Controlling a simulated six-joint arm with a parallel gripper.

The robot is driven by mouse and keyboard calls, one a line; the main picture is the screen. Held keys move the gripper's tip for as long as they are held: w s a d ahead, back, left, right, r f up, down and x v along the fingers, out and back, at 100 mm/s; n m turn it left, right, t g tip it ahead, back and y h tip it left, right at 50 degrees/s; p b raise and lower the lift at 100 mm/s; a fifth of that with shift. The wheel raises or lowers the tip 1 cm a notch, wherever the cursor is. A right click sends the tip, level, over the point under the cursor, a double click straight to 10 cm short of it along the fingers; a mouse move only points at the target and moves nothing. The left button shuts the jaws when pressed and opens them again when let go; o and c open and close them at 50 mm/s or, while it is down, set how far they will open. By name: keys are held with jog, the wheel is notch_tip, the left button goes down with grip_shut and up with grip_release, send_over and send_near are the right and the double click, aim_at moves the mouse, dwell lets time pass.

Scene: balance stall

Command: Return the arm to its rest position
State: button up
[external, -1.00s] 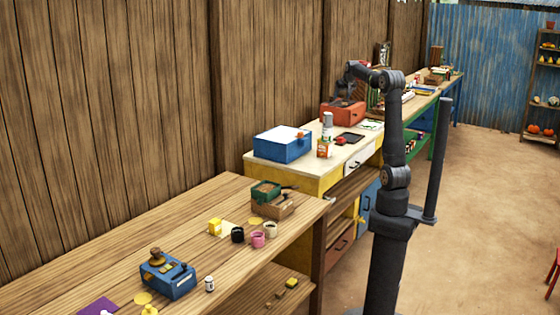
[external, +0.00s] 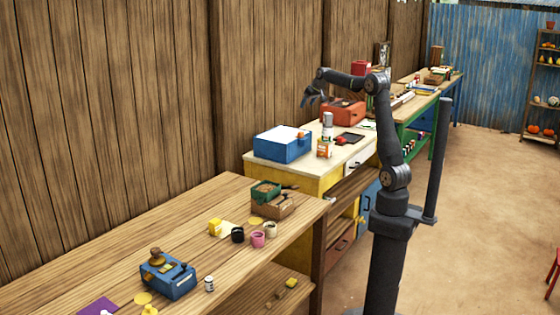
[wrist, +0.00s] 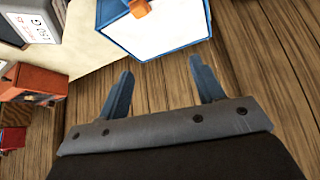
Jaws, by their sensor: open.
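My gripper (external: 311,98) hangs at the end of my bent arm, above the back of the pale-topped yellow counter (external: 262,163), near the wooden wall. In the wrist view my gripper (wrist: 160,72) has its two blue-grey fingers spread apart, with nothing between them. The fingers point toward a blue box with a white top (wrist: 155,32), which also shows in the external view (external: 282,146). I cannot tell the exact height of the gripper.
An orange-red box (external: 343,113) stands right of my gripper. A grey-white bottle (external: 327,127), a small orange carton (external: 323,150) and a dark tablet-like slab (external: 350,138) are on the same counter. The wooden wall (external: 270,60) is close behind.

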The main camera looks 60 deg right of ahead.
jog(key=w+a+f+n+y, duration=0.2)
jog(key=w+a+f+n, duration=0.1)
jog(key=a, duration=1)
jog(key=w+a+f+n+y, duration=0.1)
jog(key=w+a+f+n, duration=0.2)
jog(key=a, duration=1)
jog(key=w+a+f+n+g+y, duration=0.1)
jog(key=w+a+f+n+y, duration=0.1)
jog(key=w+a, duration=0.6)
jog(key=a+f+n, duration=0.1)
jog(key=a+n, duration=0.1)
jog(key=a, duration=0.2)
jog(key=shift+a+f+y, duration=0.3)
jog(key=shift+a+f, duration=0.05)
jog(key=shift+a, duration=0.05)
jog(key=shift+w, duration=0.1)
